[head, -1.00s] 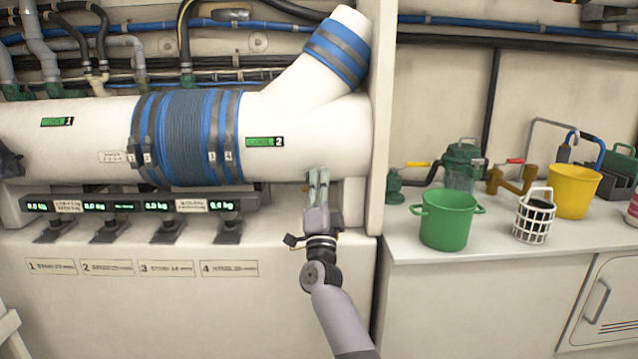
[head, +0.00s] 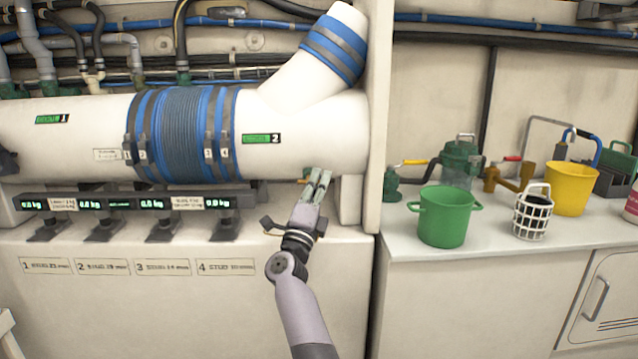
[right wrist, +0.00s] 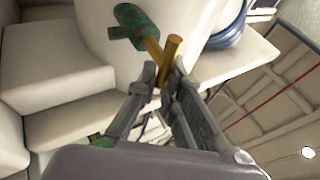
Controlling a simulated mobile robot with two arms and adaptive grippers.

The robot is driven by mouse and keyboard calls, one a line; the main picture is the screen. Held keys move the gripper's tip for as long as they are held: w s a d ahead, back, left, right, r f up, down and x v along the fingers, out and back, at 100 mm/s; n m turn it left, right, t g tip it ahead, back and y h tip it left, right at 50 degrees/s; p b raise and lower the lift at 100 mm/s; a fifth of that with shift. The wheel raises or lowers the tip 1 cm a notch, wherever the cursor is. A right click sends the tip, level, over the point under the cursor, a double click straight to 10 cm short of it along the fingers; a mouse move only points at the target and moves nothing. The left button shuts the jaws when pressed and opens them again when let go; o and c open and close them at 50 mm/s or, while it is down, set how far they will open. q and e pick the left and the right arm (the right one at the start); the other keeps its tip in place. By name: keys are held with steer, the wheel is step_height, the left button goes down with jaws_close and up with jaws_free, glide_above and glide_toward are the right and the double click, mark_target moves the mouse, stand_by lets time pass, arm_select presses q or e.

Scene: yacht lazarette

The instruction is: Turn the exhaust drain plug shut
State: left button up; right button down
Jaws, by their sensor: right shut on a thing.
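The exhaust drain plug is a brass T-shaped piece (right wrist: 168,58) on a green fitting (right wrist: 130,22) under the white exhaust pipe (head: 310,140). In the head view only a small bit of brass and green shows beside the fingertips, at the pipe's underside. My right gripper (head: 322,176) reaches up to it from below and is shut on the plug's brass handle. In the right wrist view its two fingers (right wrist: 163,88) stand on either side of the handle. The handle sits tilted in that view. My left gripper does not show.
A row of small displays (head: 130,204) stands below the pipe, left of my right arm. The right bench (head: 480,250) holds a green pot (head: 443,217), a white basket (head: 532,215), a yellow bucket (head: 571,190) and a strainer (head: 462,165). A wall edge (head: 380,120) divides the two sides.

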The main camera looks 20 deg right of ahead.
mark_target(319, 181)
steer(key=shift+d+f, duration=0.1)
steer(key=shift+f, duration=0.25)
steer(key=c, duration=1.7)
jaws_free()
steer(key=shift+r, duration=0.1)
steer(key=shift+o, duration=0.2)
steer(key=shift+r, duration=0.1)
step_height(319, 181, up, 9)
steer(key=shift+r, duration=0.15)
steer(key=shift+s+a+r, duration=0.1)
steer(key=shift+a+r, duration=0.1)
steer(key=shift+r, duration=0.15)
steer(key=shift+d, duration=0.15)
steer(key=shift+c, duration=0.2)
